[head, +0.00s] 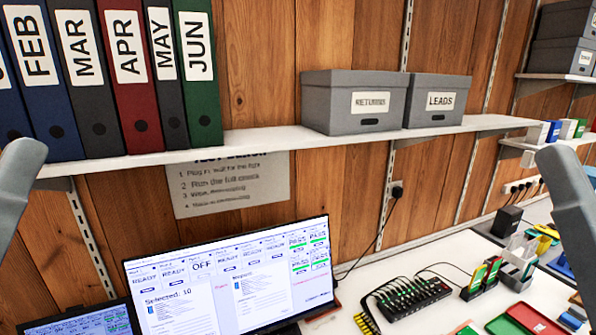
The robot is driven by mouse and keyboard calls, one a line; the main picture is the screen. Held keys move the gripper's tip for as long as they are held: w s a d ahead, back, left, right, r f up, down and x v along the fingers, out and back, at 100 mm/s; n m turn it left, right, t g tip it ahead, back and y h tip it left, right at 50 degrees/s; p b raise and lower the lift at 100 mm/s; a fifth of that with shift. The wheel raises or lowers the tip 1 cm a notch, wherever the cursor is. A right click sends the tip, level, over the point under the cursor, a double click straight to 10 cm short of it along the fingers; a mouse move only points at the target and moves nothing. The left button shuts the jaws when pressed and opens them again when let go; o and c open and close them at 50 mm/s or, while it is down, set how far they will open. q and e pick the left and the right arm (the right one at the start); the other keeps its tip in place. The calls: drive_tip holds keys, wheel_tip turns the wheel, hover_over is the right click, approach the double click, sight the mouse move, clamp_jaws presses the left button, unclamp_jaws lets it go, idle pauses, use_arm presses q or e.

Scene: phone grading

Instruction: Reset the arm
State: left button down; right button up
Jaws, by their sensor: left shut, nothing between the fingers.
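Grey links of my own arms stand at the left and right edges of the head view. My left arm's link has a rounded upper end in front of the shelf's left end. My right arm's link rises from the lower right, in front of the bench. No fingers of either gripper show in this view, and nothing held is visible.
A wall shelf (255,138) carries month binders (131,90) and two grey boxes (352,118), (425,115). Below stand a monitor (205,298) and a black multi-port hub (412,298). Green (503,325) and red (535,319) trays lie on the white bench (446,262).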

use_arm(q)
wheel_tip(320, 180, up, 27)
drive_tip(key=m+p, duration=0.3)
drive_tip(key=p, duration=2.4)
drive_tip(key=shift+s+a+m+y, duration=0.25)
drive_tip(key=shift+m+y, duration=0.15)
